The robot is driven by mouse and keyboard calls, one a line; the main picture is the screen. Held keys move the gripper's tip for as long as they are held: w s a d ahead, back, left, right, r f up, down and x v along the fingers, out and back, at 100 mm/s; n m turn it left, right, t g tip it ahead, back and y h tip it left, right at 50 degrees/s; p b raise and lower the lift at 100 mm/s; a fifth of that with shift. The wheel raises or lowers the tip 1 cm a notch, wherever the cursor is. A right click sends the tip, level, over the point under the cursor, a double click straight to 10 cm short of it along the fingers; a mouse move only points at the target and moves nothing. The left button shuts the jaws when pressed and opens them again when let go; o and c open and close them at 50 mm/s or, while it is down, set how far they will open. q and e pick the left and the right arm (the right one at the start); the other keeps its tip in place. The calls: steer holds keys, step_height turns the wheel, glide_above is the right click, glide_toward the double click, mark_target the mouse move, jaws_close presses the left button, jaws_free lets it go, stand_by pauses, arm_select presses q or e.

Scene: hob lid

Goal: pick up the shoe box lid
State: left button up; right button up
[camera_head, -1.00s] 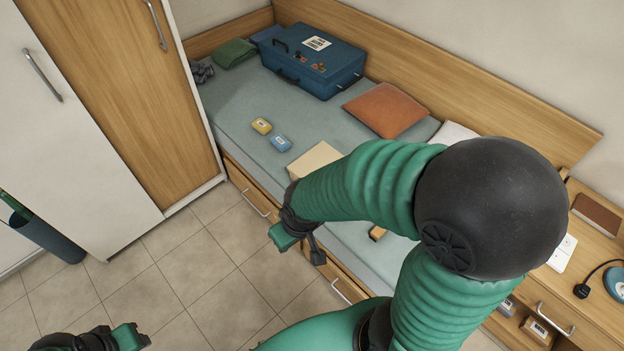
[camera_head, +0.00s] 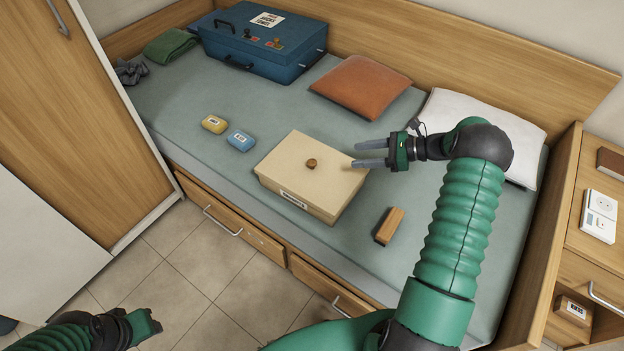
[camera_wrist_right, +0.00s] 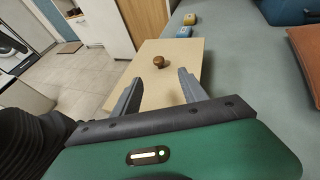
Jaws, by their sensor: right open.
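The cream shoe box stands on the bed, with a label (camera_head: 293,199) on its front side. Its flat lid (camera_head: 290,160) is on top, with a round brown knob (camera_head: 312,163) near the middle. The lid (camera_wrist_right: 185,55) and knob (camera_wrist_right: 159,61) also show in the right wrist view. My right gripper (camera_head: 357,155) is open and empty at the right edge of the box, its fingers pointing left toward the knob. In the wrist view the knob appears beyond and between the fingertips (camera_wrist_right: 160,76). My left gripper (camera_head: 148,324) is low at the bottom left; its jaw state is unclear.
A wooden block (camera_head: 389,226) lies right of the box. Yellow (camera_head: 214,124) and blue (camera_head: 240,140) small packs lie left of it. A blue case (camera_head: 262,45), an orange cushion (camera_head: 360,86) and a white pillow (camera_head: 480,110) lie behind.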

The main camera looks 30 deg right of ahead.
mark_target(312, 161)
steer(key=b+x, duration=0.1)
steer(key=x, duration=0.7)
steer(key=b+x, duration=0.2)
steer(key=x, duration=0.6)
steer(key=shift+s+a+f, duration=0.15)
steer(key=shift+a+f, duration=0.05)
steer(key=shift+f, duration=0.1)
jaws_close()
